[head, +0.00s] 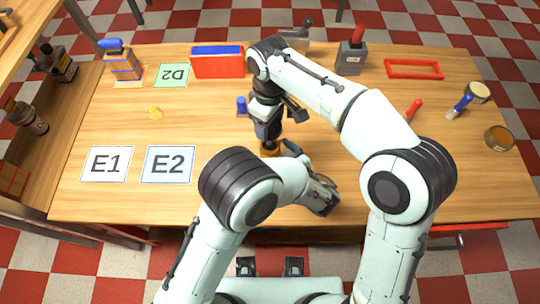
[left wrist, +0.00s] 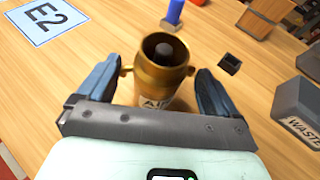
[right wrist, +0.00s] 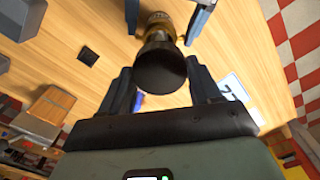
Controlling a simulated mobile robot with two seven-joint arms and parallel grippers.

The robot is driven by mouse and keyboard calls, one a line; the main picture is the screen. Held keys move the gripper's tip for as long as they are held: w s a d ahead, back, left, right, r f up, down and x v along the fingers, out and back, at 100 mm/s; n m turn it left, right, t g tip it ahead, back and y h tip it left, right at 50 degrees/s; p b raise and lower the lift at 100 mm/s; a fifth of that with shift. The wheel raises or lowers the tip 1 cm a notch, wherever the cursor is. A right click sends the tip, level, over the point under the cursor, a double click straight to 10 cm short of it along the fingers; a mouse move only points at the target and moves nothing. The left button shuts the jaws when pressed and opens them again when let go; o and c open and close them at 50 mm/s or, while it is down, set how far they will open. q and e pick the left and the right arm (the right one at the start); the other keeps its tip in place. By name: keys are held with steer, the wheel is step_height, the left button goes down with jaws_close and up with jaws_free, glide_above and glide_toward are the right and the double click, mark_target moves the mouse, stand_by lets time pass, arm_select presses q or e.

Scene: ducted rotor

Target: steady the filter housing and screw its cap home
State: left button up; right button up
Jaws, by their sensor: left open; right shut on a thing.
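The brass filter housing (head: 270,149) stands upright on the table, mostly hidden by my arms in the head view. In the left wrist view the housing (left wrist: 163,75) has an open mouth with a dark core inside and small side lugs. My left gripper (left wrist: 162,88) is open, its fingers on either side of the housing with visible gaps. My right gripper (right wrist: 163,88) is shut on the dark round cap (right wrist: 160,72). In the right wrist view the cap is in front of the housing (right wrist: 158,22); whether they touch cannot be told.
A blue cylinder (head: 241,105) stands close behind the housing. The grey waste bin (head: 350,58), red-and-blue bin (head: 218,62) and red frame (head: 414,69) are at the back. Cards E1 (head: 107,164) and E2 (head: 168,164) lie left. A red-handled tool (head: 413,110) lies right.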

mark_target(271, 149)
arm_select(q)
steer(key=shift+x, duration=2.1)
steer(key=c, duration=1.5)
arm_select(e)
steer(key=shift+f, duration=2.5)
